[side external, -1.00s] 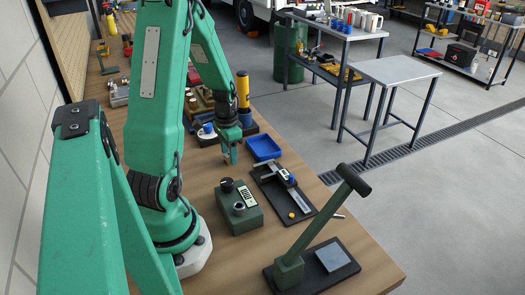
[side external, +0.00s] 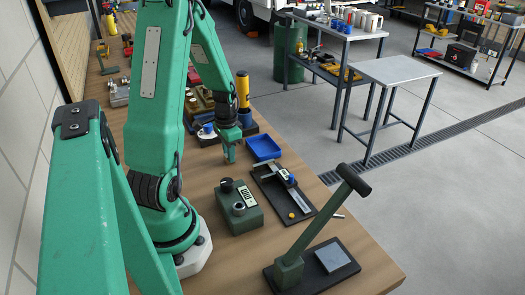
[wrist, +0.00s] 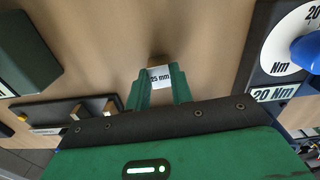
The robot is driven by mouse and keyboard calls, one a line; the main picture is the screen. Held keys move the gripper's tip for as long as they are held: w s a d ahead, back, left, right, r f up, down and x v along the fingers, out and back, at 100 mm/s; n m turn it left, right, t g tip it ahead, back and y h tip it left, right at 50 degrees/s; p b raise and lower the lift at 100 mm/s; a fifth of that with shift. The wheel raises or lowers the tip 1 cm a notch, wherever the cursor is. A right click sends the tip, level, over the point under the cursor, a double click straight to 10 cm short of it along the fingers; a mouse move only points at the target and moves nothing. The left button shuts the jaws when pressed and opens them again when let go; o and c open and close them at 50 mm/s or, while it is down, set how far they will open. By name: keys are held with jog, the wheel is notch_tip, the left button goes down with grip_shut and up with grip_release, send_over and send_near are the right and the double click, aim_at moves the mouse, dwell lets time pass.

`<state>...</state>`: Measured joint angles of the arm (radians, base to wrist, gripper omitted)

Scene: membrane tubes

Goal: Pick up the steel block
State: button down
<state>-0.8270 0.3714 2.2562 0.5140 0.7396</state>
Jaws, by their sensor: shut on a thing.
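My gripper (wrist: 158,92) is shut on a small block with a white "25 mm" label (wrist: 160,74), which I take to be the steel block. In the wrist view the block sits between the two green fingers, just above or on the wooden bench; which one I cannot tell. In the side view my gripper (side external: 230,155) points down over the bench, left of the blue tray, and the block is too small or hidden to make out.
A blue tray (side external: 264,147) lies right of my gripper. A green box with a readout (side external: 238,213) and a black base with a caliper (side external: 268,184) are nearer the camera. A "20 Nm" dial device (wrist: 292,50) stands on the right in the wrist view.

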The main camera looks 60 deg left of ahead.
jog(key=shift+r, duration=0.1)
jog(key=shift+r, duration=0.6)
notch_tip(320, 180, up, 3)
jog(key=shift+f, duration=0.1)
jog(key=w+d+r, duration=0.3)
jog(key=d+r, duration=0.4)
jog(key=d, duration=0.4)
jog(key=shift+w, duration=0.2)
jog(key=shift+d, duration=0.1)
jog(key=shift+w, duration=0.1)
